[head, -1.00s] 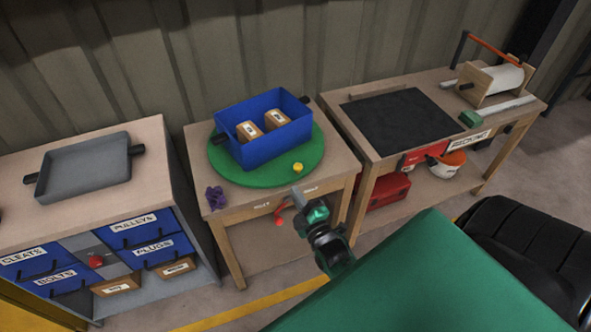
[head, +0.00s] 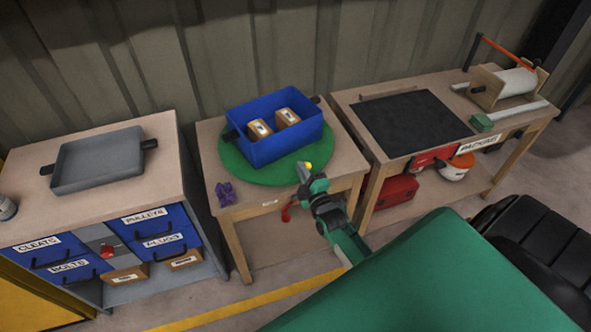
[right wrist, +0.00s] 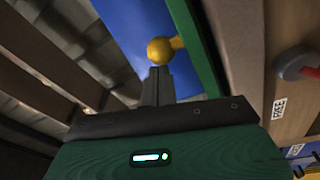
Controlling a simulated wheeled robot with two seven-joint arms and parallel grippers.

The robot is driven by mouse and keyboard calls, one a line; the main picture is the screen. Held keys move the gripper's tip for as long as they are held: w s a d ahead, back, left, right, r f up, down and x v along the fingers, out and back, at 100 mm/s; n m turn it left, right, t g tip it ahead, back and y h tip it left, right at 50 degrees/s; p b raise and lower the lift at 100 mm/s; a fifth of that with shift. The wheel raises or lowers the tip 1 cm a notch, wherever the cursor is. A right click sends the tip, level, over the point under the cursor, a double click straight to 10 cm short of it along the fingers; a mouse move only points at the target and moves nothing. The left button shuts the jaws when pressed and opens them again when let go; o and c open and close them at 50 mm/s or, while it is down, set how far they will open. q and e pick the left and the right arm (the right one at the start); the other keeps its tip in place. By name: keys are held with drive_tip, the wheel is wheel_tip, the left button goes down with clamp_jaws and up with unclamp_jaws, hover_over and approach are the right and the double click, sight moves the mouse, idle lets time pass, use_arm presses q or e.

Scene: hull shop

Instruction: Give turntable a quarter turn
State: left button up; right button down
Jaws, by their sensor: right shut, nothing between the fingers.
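The turntable (head: 238,168) is a round green disc on the middle wooden table. A blue bin (head: 262,151) with two small cardboard boxes (head: 287,117) inside sits on it. A yellow knob (head: 308,166) stands at the disc's front right edge. My right gripper (head: 303,170) is shut and empty, with its tip right at the knob. In the right wrist view the yellow knob (right wrist: 160,50) is just beyond the closed fingertips (right wrist: 160,72); whether they touch I cannot tell. My left gripper is not in view.
A purple object (head: 227,193) lies on the table's front left corner. A drawer cabinet with a grey tray (head: 98,160) stands at left. A packing bench with a black mat (head: 408,122) stands at right. A red-handled item (head: 287,212) hangs at the table's front.

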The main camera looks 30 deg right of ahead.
sight(321, 167)
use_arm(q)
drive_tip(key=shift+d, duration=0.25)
use_arm(e)
drive_tip(key=shift+d, duration=0.1)
drive_tip(key=shift+d, duration=0.15)
drive_tip(key=shift+d+n+y+b, duration=0.3)
drive_tip(key=shift+d+n+y, duration=0.1)
drive_tip(key=shift+d+y, duration=0.1)
drive_tip(key=shift+d+f+n+y+b, duration=0.1)
drive_tip(key=shift+d+n+y+b, duration=0.55)
drive_tip(key=shift+d+y, duration=0.45)
drive_tip(key=shift+d+n+y+b, duration=0.3)
drive_tip(key=shift+d+n+y, duration=0.05)
drive_tip(key=shift+d+y, duration=0.25)
drive_tip(key=d, duration=0.1)
drive_tip(key=d+b, duration=0.1)
drive_tip(key=shift+w+d+y, duration=0.3)
drive_tip(key=shift+w+d, duration=0.1)
drive_tip(key=shift+d, duration=0.35)
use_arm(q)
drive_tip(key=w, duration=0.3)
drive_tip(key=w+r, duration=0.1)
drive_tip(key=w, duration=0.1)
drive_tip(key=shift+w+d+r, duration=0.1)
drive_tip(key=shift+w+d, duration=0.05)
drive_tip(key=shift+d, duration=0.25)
use_arm(e)
drive_tip(key=shift+a, duration=0.1)
